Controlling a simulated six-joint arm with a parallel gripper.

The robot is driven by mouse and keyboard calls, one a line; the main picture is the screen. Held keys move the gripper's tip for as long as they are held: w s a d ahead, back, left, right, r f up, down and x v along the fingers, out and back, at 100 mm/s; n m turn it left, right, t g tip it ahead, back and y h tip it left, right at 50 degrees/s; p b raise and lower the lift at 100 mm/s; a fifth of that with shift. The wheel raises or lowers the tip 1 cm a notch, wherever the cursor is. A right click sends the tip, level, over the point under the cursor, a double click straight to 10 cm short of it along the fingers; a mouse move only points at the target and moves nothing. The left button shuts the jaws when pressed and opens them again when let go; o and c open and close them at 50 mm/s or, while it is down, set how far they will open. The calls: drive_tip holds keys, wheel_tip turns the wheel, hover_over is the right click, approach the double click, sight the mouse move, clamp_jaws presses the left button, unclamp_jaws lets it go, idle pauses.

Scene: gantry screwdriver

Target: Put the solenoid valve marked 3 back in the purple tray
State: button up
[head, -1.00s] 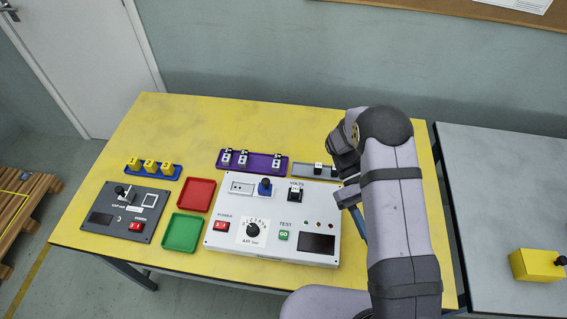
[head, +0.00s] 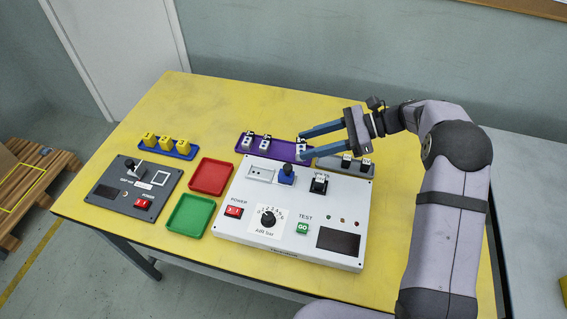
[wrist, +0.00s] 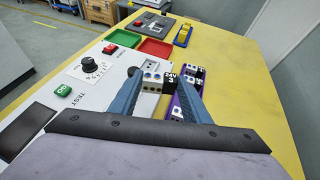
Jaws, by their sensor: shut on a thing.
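My gripper (head: 302,142) points left over the right part of the purple tray (head: 283,149). In the wrist view my gripper (wrist: 160,92) is shut on a white and black solenoid valve marked 3 (wrist: 171,80), its black face reading 24V. In the head view a white and black valve shows between the fingertips; I cannot tell there whether it is the held one or one in the tray. Two valves (head: 247,142) (head: 265,144) stand in the tray's left part. The held valve's base contact is unclear.
A grey tray (head: 329,163) with black-topped parts (head: 364,165) stands right of the purple tray. Red (head: 211,176) and green (head: 188,216) trays are left.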

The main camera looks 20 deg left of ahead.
sight(291, 153)
drive_tip(key=shift+w+a+r+m+t+b, duration=0.5)
drive_tip(key=shift+w+a+m+t+b, duration=1.15)
drive_tip(key=shift+w+a+b, duration=1.25)
drive_tip(key=shift+y, duration=0.4)
drive_tip(key=shift+w+a+f+p, duration=0.1)
drive_tip(key=shift+a+f+p, duration=0.15)
drive_tip(key=shift+f, duration=2.25)
drive_tip(key=shift+w+a+f+p, duration=0.1)
drive_tip(key=shift+a+f, duration=0.1)
drive_tip(key=shift+f, duration=2.3)
drive_tip(key=shift+f, duration=0.15)
drive_tip(key=o, duration=1.1)
drive_tip(key=shift+r, duration=0.2)
drive_tip(key=v, duration=1.2)
drive_tip(key=shift+s, duration=0.1)
